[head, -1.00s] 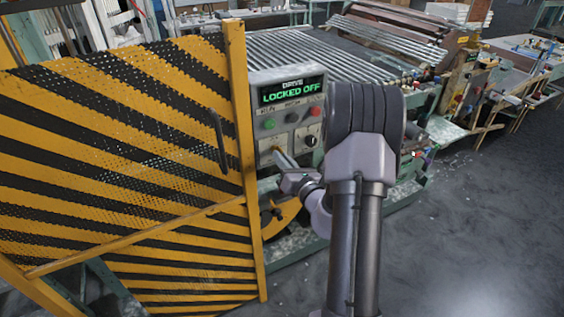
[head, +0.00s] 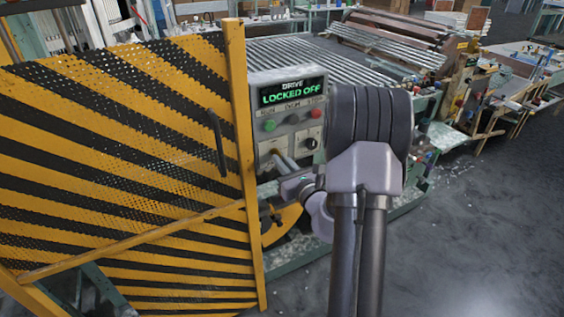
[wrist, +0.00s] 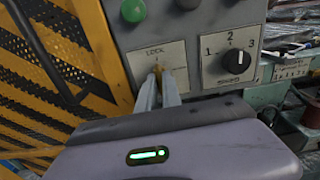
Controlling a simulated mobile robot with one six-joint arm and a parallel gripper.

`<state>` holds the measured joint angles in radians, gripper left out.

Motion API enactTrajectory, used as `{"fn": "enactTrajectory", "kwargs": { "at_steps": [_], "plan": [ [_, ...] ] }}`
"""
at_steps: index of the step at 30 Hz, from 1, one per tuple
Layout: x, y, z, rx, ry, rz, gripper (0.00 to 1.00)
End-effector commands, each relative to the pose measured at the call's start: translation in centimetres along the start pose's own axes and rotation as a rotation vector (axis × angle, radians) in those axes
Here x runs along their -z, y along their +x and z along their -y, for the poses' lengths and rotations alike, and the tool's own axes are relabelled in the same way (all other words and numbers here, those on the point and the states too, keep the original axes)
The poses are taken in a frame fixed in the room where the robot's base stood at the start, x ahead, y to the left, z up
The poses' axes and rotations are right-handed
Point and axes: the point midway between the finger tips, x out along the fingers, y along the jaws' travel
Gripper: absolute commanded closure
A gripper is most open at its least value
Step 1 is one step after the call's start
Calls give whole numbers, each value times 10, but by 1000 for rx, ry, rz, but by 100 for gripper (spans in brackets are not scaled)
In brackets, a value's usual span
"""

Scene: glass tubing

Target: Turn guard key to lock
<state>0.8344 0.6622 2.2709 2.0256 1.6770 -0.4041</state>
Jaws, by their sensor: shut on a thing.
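The grey control panel (head: 290,140) stands just right of the striped guard gate. In the wrist view, the small brass-coloured guard key (wrist: 158,68) is at a pale plate (wrist: 172,56) marked "LOCK". My gripper (wrist: 161,84) has both fingers close together on the key, at the panel face. The fingers hide most of the key, so its exact angle is hard to tell. In the head view my gripper (head: 282,160) reaches the lower panel, and the key is hidden there.
The yellow-and-black guard gate (head: 120,160) stands close on the left, with a dark handle (head: 218,142). A 1-2-3 selector knob (wrist: 233,67) is right of the key and a green button (wrist: 133,10) above left.

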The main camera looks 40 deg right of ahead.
Motion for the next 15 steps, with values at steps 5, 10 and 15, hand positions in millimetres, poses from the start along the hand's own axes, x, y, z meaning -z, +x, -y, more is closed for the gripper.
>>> {"fn": "enactTrajectory", "kwargs": {
  "at_steps": [5, 10, 15],
  "plan": [
    [1, 0, 0, 0, -1, -2, 100],
    [1, 0, 0, 0, -1, -2, 69],
    [0, 0, 0, 0, 0, -1, 69]
  ]
}}
